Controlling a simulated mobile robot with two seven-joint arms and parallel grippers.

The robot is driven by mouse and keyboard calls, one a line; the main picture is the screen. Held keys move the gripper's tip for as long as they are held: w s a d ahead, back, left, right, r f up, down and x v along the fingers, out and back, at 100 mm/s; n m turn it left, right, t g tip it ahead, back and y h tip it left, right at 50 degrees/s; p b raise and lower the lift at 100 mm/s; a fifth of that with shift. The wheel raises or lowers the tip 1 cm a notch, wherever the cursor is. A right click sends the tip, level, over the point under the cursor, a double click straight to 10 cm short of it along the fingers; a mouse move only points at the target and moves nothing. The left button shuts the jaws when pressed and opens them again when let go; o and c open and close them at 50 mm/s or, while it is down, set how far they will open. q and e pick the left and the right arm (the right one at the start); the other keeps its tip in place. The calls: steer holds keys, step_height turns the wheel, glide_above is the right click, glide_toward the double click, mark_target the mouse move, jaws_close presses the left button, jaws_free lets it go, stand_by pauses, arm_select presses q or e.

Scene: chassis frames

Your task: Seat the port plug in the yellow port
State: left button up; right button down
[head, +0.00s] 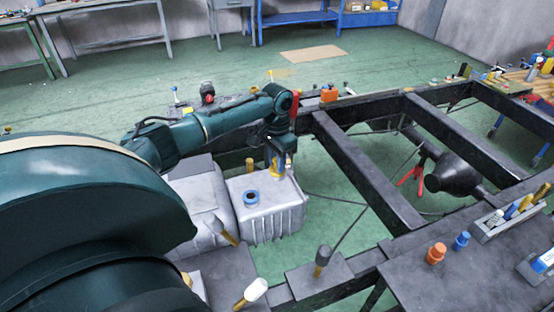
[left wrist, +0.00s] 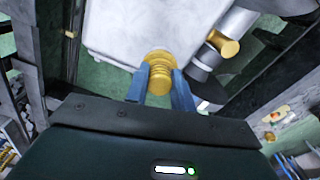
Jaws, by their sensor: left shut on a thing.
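My left gripper (head: 281,162) reaches over the pale grey tank (head: 268,212) and points down at its far right part. In the left wrist view its blue fingers (left wrist: 161,88) are shut on a ribbed gold-yellow piece, the port plug (left wrist: 160,78). A wider yellow round rim, apparently the yellow port (left wrist: 158,58), shows directly beyond the plug against the tank. In the head view yellow (head: 277,173) shows under the fingertips; plug and port blend there. I cannot tell how deep the plug sits. A blue-ringed port (head: 250,198) is on the tank top, nearer. My right gripper is not in view.
A dark chassis frame (head: 362,165) runs around the tank. Orange (head: 436,253) and blue (head: 461,240) caps stand on the dark table at front right, beside a grey tray (head: 490,232) with several items.

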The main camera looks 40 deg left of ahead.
arm_select(q)
steer(key=shift+f, duration=0.1)
steer(key=o, duration=1)
step_height(320, 180, up, 12)
steer(key=shift+r, duration=0.2)
stand_by(0.4)
